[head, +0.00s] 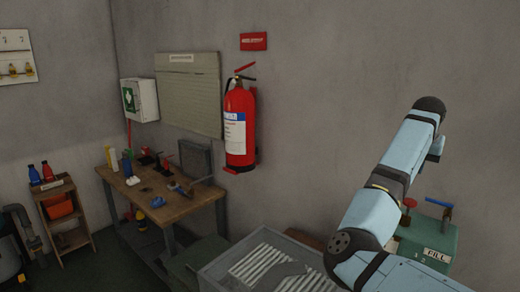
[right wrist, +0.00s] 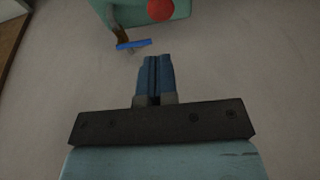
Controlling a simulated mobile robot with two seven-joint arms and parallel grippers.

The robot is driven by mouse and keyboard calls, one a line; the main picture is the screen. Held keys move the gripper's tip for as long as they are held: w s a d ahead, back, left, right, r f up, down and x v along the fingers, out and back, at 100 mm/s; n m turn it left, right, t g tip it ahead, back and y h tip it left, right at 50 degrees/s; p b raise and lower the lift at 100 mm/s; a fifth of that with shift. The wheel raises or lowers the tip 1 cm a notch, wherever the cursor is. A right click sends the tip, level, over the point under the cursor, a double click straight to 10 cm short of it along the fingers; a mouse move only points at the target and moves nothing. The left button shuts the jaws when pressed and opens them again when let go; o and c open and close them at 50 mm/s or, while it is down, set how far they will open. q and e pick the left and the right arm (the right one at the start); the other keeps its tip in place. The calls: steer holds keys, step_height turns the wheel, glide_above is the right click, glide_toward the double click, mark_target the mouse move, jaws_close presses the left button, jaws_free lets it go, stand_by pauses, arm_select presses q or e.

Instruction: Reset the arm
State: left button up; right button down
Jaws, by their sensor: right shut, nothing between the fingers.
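My right arm (head: 395,165) rises from the lower right in the head view, in front of the grey wall. Its gripper is hidden there behind the arm's own links. In the right wrist view my right gripper (right wrist: 155,62) is shut with nothing between its fingers. Beyond the fingertips is the grey wall, with a blue-handled valve (right wrist: 133,44) and a red knob (right wrist: 160,9) on a green box (right wrist: 190,8) at the top. The fingers look apart from these. My left gripper shows in neither view.
The green box (head: 440,238) stands close beside my right arm. A grey slatted tray (head: 222,274) lies below. A workbench (head: 165,209) with tools, a red fire extinguisher (head: 240,125) and a wooden shelf (head: 75,240) are to the left. The upper right wall area is free.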

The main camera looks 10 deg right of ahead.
steer(key=s+a+f+n+t+h, duration=0.1)
steer(key=s+a+f+n+h, duration=0.15)
steer(key=s+f, duration=0.6)
steer(key=s+a+f+n+h, duration=0.1)
steer(key=s+a+f+n, duration=0.3)
steer(key=f, duration=0.8)
steer(key=s+a+f+n+y, duration=0.2)
steer(key=s+a+f, duration=0.2)
steer(key=s+a, duration=0.45)
steer(key=s+a+f+n+y, duration=0.2)
steer(key=s+a+f, duration=0.2)
steer(key=s+a, duration=0.45)
steer(key=s+a+f+n+y, duration=0.25)
steer(key=s+a+f, duration=0.35)
steer(key=s, duration=0.5)
steer(key=w+a+f+t+y, duration=0.1)
steer(key=w+a+f+t, duration=0.2)
steer(key=f+t, duration=0.1)
steer(key=w+a+f+t+y+p, duration=0.1)
steer(key=w+a+f+t, duration=0.2)
steer(key=f, duration=0.3)
steer(key=shift+a+t+y+p, duration=0.3)
steer(key=shift+a+t+y, duration=0.1)
steer(key=shift+t, duration=0.1)
